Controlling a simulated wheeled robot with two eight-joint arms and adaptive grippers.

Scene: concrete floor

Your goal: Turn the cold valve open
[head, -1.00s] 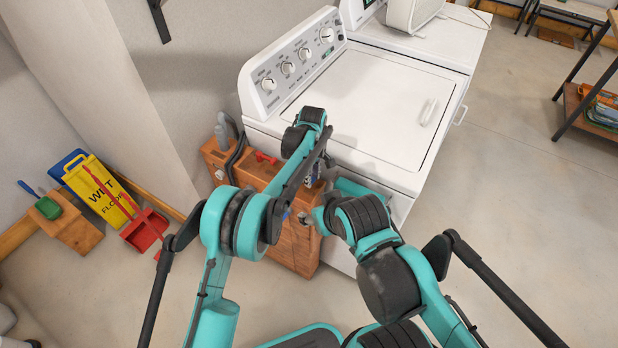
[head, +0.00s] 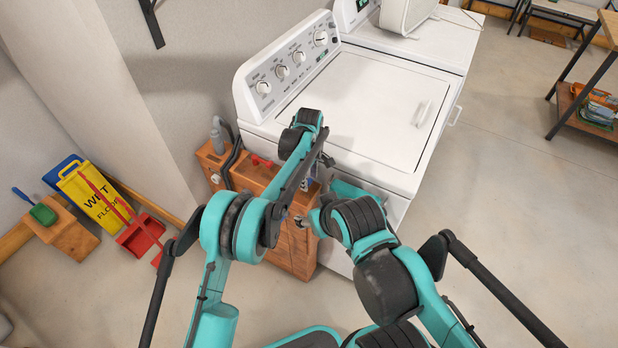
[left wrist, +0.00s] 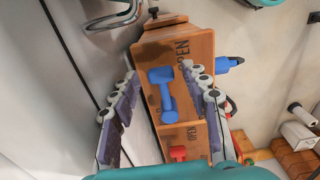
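In the left wrist view a blue valve handle (left wrist: 167,94) sits on a wooden box face (left wrist: 150,58) marked OPEN. A red handle (left wrist: 177,153) is below it in that view, and also shows in the head view (head: 262,161). My left gripper (left wrist: 159,72) is open, with one finger on each side of the blue handle. I see gaps between the fingers and the handle, and no clear contact. In the head view my left gripper (head: 309,182) is at the box, partly behind my arm. My right gripper is hard to make out beside the box.
A white washing machine (head: 370,105) stands right beside the wooden box (head: 290,250). A grey bottle (head: 217,138) and dark hose are behind the box. A yellow wet-floor sign (head: 92,198) and red dustpan (head: 140,235) are at left.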

